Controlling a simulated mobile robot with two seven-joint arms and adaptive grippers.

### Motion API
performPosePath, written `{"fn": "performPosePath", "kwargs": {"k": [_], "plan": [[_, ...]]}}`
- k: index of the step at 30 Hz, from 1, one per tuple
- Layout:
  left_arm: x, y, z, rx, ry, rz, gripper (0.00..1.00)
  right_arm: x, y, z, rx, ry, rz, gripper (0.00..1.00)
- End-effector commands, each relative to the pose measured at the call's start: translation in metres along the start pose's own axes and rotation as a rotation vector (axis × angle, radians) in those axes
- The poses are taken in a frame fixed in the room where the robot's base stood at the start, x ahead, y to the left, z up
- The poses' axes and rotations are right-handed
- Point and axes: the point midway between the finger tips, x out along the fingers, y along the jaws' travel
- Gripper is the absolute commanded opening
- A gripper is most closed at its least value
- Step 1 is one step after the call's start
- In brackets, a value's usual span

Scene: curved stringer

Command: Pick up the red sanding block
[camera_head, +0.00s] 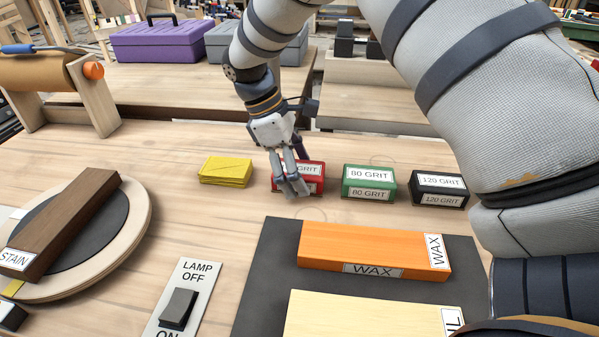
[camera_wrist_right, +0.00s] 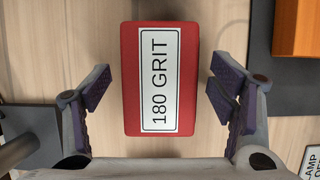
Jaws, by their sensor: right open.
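The red sanding block (camera_head: 313,170) sits on the wooden bench, partly hidden behind my right gripper (camera_head: 293,189) in the head view. In the right wrist view the red sanding block (camera_wrist_right: 160,79) shows its top label, "180 GRIT". My right gripper (camera_wrist_right: 165,93) is open there, with one finger on each side of the block. Clear gaps show between the block and both finger pads. I cannot tell the exact height of the fingers over the bench. My left gripper is not in view.
A yellow stack (camera_head: 225,171) lies left of the red block. A green 80 grit block (camera_head: 369,184) and a black 120 grit block (camera_head: 438,190) stand to the right. An orange WAX block (camera_head: 350,245) lies on a dark mat (camera_head: 262,270) in front. A lamp switch (camera_head: 180,308) is nearby.

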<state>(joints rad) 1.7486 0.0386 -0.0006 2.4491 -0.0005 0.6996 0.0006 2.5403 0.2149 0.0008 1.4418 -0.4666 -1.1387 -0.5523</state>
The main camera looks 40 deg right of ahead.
Motion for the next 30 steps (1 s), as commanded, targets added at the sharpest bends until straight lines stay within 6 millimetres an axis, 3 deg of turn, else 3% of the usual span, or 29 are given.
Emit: {"fn": "performPosePath", "kwargs": {"k": [27, 28, 30], "plan": [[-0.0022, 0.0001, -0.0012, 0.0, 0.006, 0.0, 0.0, 0.0062, 0.0001, -0.0021, 0.0, 0.001, 0.001, 0.78], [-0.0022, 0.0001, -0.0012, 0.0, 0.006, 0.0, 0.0, 0.0062, 0.0001, -0.002, 0.0, 0.001, 0.001, 0.75], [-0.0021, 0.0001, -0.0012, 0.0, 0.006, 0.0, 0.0, 0.0062, 0.0001, -0.002, 0.0, 0.001, 0.001, 0.59]]}}
